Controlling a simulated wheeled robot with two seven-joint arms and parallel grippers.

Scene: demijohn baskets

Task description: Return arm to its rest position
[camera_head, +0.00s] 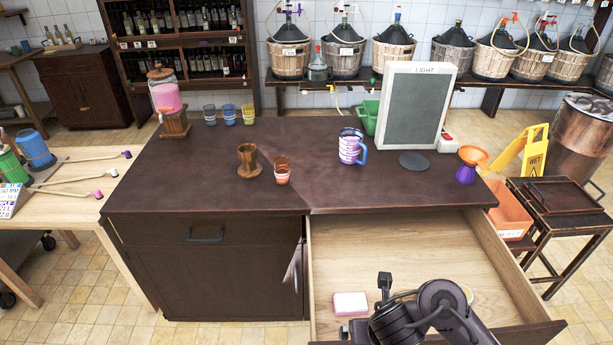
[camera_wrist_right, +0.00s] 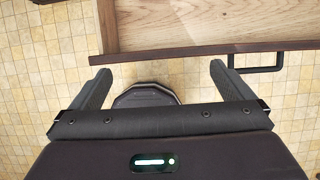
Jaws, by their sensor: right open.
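My right arm reaches in from the bottom of the head view, in front of and over the open drawer (camera_head: 400,240) of the dark counter. My right gripper shows in the right wrist view (camera_wrist_right: 160,70), its two fingers wide apart with nothing between them. In that view it is over the tiled floor, just outside the drawer's front edge (camera_wrist_right: 200,48). The drawer handle (camera_wrist_right: 262,68) is to the right of the fingers. The head view shows the right gripper only in part. My left arm and gripper are not in view.
A white and pink sponge-like block (camera_head: 350,303) lies in the drawer. The counter top (camera_head: 330,200) carries a patterned mug (camera_head: 351,147), an orange-rimmed cup (camera_head: 282,172), a wooden cup and a LIGHT panel (camera_head: 408,105). An orange bin (camera_head: 508,212) stands right of the drawer.

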